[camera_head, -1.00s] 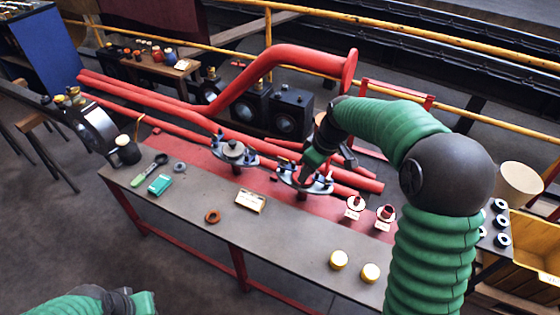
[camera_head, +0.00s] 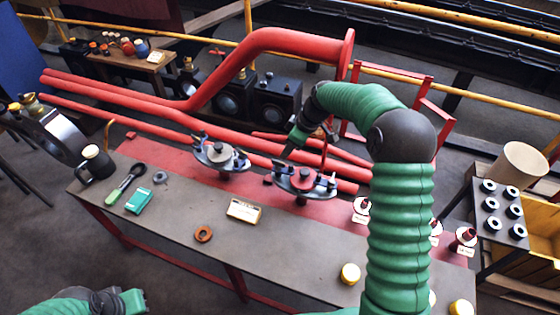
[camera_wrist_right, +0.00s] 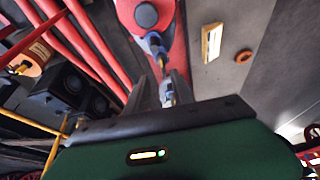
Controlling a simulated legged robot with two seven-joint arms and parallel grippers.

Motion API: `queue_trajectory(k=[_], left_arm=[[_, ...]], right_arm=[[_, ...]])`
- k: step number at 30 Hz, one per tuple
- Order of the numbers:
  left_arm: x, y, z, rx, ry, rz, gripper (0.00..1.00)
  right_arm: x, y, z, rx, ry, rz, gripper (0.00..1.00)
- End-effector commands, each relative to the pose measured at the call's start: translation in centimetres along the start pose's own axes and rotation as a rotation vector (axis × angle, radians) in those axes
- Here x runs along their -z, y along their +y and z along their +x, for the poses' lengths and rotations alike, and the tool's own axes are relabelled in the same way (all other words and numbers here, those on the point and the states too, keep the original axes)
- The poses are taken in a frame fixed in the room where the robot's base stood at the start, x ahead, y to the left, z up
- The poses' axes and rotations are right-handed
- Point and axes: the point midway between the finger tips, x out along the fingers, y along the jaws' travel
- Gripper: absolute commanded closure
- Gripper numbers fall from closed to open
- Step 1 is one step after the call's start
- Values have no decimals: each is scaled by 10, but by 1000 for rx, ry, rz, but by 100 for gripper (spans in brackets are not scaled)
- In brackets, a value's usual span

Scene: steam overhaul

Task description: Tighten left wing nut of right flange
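The right flange (camera_head: 303,182) stands on the bench, a pale oval plate with a red and dark hub. Its left wing nut (camera_head: 282,168) is blue-grey and partly hard to make out. Its right wing nut (camera_head: 326,184) stands clear. My right gripper (camera_head: 289,152) is just behind the left wing nut, pointing down. In the right wrist view, the two grey fingers (camera_wrist_right: 160,88) are apart, with a blue wing nut (camera_wrist_right: 168,97) showing between them; contact cannot be told. Only part of my left arm shows, without its gripper.
The left flange (camera_head: 220,156) stands close by on the left. Red pipes (camera_head: 160,107) run behind both flanges. A small box (camera_head: 243,211), a brown ring (camera_head: 203,234) and yellow-capped jars (camera_head: 350,274) are on the bench. The bench's front middle is clear.

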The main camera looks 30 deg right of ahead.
Motion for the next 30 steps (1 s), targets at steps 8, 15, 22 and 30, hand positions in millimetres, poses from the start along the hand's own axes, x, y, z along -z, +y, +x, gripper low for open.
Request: queue_trajectory(k=[8,15,22,30], left_arm=[[-3,0,12,0,0,0,100],[-3,0,13,0,0,0,100],[-3,0,13,0,0,0,100],[-3,0,13,0,0,0,100]], right_arm=[[0,-2,59,0,0,-1,71],[0,0,69,-2,2,0,71],[0,0,68,-2,2,1,83],[0,0,69,-3,2,1,100]])
